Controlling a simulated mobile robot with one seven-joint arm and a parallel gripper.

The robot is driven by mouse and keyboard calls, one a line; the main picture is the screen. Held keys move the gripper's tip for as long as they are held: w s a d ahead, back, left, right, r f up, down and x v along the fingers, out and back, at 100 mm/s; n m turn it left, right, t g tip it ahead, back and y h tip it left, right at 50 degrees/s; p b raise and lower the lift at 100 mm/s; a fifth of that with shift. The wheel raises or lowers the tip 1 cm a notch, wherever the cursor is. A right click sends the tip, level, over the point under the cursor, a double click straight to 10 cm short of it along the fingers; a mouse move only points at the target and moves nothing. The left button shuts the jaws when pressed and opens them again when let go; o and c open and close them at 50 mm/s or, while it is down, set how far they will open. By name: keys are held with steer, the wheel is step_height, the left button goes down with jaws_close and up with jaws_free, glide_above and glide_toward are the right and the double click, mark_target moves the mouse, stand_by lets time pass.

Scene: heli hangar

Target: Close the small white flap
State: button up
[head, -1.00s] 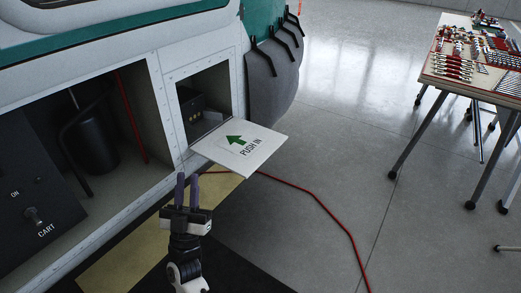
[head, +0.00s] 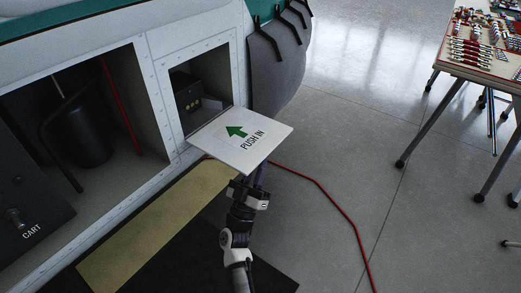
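The small white flap (head: 232,145) hangs open from the lower edge of a square opening in the helicopter's side. It sticks out roughly level and carries a green arrow and the words "PUSH IN". The opening (head: 196,92) above it shows a dark box inside. My gripper (head: 258,176) is below the flap's near right edge. Its purple fingers are partly hidden under the flap, so I cannot tell if they touch it or how far apart they are.
A larger open bay (head: 90,130) lies to the left, with a dark canister and a CART switch panel. A red cable (head: 325,195) runs over the floor. A table with tools (head: 490,50) stands at the far right.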

mark_target(260, 153)
steer(key=shift+x, duration=1.75)
jaws_close()
